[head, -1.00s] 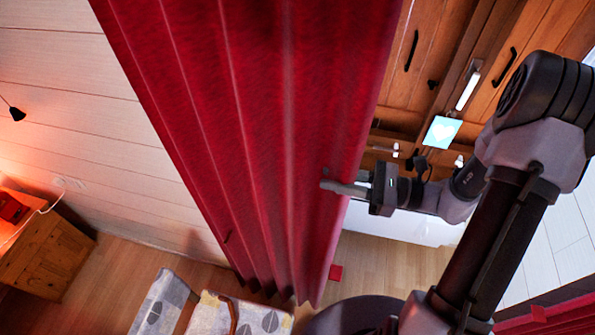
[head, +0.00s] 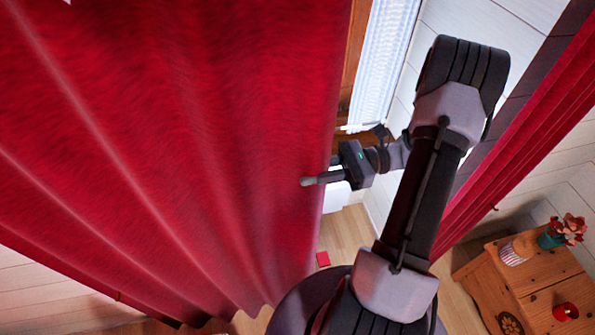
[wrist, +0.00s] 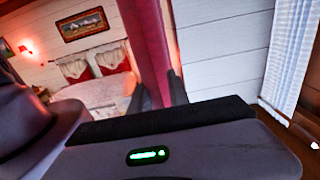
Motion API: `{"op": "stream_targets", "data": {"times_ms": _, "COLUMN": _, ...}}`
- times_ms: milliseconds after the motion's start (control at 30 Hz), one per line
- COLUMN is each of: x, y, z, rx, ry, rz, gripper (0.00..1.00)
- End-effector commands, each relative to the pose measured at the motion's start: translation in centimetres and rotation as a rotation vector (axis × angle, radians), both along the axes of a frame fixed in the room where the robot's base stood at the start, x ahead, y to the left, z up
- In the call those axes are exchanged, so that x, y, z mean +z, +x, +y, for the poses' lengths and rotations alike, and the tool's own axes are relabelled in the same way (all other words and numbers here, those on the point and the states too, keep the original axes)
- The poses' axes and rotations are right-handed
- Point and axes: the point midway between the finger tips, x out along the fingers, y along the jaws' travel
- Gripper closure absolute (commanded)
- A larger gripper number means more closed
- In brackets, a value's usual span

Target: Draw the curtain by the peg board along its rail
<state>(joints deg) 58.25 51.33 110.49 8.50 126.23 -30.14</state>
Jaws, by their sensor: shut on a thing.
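The red curtain (head: 180,150) hangs in wide folds across the left half of the head view. My gripper (head: 312,182) is shut on the curtain's right edge, with one finger showing in front of the cloth. In the wrist view the curtain (wrist: 147,45) is a narrow red strip running down between my two fingers (wrist: 158,95). The rail and the peg board are not recognisable in these views.
Another red curtain (head: 540,110) hangs at the right. Below it a wooden cabinet (head: 530,285) carries a flower pot (head: 552,238). A small red item (head: 323,259) lies on the floor. A bed (wrist: 100,90) shows in the wrist view.

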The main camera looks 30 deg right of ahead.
Motion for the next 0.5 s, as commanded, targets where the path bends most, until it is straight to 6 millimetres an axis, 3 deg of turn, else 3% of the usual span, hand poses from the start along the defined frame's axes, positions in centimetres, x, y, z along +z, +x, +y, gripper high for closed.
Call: {"op": "stream_targets", "data": {"times_ms": 500, "x": 0.1, "y": -0.5, "z": -1.5, "rx": -0.002, "ry": 0.000, "rz": 0.000, "gripper": 1.00}}
